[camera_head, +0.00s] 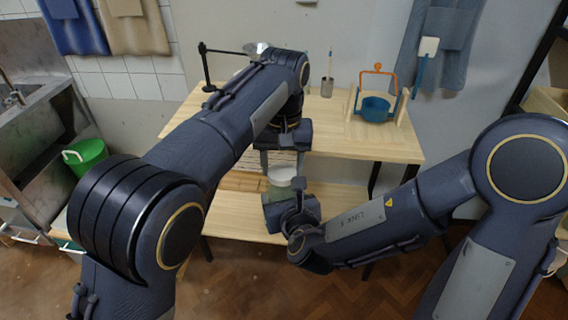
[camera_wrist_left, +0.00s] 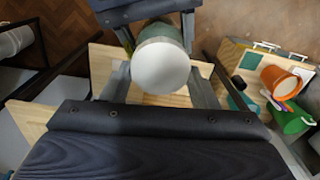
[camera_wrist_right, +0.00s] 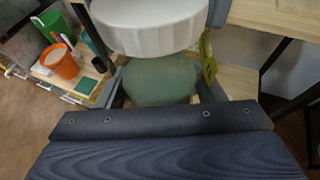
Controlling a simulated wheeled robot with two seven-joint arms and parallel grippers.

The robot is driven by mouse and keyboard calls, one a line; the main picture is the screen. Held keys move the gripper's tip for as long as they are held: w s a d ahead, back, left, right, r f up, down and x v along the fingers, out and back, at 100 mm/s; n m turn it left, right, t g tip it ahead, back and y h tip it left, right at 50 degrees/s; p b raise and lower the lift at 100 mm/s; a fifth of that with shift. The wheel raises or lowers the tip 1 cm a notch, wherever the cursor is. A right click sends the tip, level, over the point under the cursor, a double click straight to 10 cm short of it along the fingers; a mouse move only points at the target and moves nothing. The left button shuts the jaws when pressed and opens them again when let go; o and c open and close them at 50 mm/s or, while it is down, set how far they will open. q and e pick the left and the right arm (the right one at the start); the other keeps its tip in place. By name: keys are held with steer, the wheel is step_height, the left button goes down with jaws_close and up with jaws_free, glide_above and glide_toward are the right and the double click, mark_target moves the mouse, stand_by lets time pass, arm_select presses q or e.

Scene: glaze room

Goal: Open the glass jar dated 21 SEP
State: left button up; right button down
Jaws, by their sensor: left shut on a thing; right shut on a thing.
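A glass jar with a greenish body (camera_wrist_right: 160,82) and a white ribbed lid (camera_wrist_right: 150,28) stands over the lower shelf. The lid also shows in the head view (camera_head: 283,173) and, as a white disc, in the left wrist view (camera_wrist_left: 160,72). My left gripper (camera_head: 282,160) comes from above, its fingers shut on the lid's two sides. My right gripper (camera_wrist_right: 162,88) is shut on the jar body below the lid. A yellow-green tag (camera_wrist_right: 207,62) hangs beside the jar; I cannot read a date. The lid looks seated on the body.
The upper wooden table (camera_head: 385,140) holds a blue pot (camera_head: 375,108) in an orange-handled frame and a metal cup (camera_head: 327,88). The lower shelf (camera_head: 235,225) is mostly bare. A green bucket (camera_head: 87,155) and orange cup (camera_wrist_right: 62,64) stand to the left.

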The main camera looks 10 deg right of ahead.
arm_select(q)
steer(key=n, duration=0.6)
steer(key=shift+s+d+r, duration=0.1)
steer(key=shift+r, duration=0.15)
steer(key=shift+r, duration=0.95)
